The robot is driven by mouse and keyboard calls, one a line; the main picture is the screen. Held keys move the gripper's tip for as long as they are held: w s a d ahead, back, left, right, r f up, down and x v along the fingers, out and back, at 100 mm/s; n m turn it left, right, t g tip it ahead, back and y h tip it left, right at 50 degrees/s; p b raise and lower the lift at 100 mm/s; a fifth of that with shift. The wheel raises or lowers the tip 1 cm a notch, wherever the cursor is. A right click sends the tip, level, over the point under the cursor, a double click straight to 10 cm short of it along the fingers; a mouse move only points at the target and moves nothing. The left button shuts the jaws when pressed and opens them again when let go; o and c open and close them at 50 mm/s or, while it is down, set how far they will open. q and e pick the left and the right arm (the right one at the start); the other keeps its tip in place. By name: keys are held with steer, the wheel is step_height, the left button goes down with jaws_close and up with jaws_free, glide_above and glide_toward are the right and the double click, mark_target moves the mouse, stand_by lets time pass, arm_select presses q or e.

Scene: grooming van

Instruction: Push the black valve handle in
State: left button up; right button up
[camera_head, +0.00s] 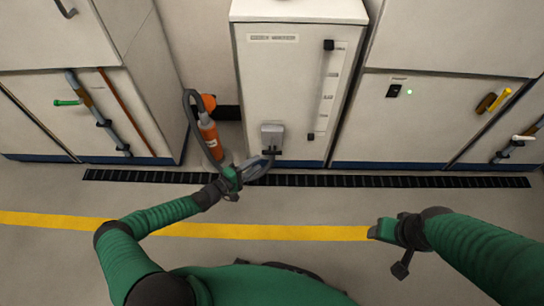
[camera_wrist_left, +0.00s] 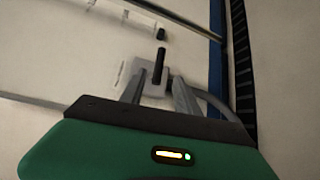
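The black valve handle (camera_head: 271,152) sticks out below a grey valve box (camera_head: 272,133) low on the front of the white cabinet. In the left wrist view the handle (camera_wrist_left: 159,66) stands out from a pale grey plate (camera_wrist_left: 152,90), in the gap between my two fingers. My left gripper (camera_head: 259,167) is just below and left of the handle in the head view. Its fingers (camera_wrist_left: 160,92) are spread apart with nothing gripped; contact with the handle cannot be told. My right gripper (camera_head: 376,232) is far to the right, above the floor, its fingers not clearly visible.
An orange cylinder (camera_head: 210,137) with a dark hose (camera_head: 188,108) stands left of the cabinet (camera_head: 283,78), close to my left forearm. A black floor grate (camera_head: 350,181) runs along the cabinets. A yellow line (camera_head: 270,231) crosses the open floor.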

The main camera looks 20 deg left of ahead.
mark_target(272, 154)
arm_select(q)
steer(key=b+x, duration=0.3)
steer(key=x, duration=0.6)
steer(key=shift+a+f+b, duration=0.1)
steer(key=shift+f+b, duration=0.05)
steer(key=shift+b, duration=0.2)
steer(key=shift+w, duration=0.2)
steer(key=shift+c, duration=0.4)
steer(key=c, duration=0.7)
jaws_close()
steer(key=shift+s, duration=0.1)
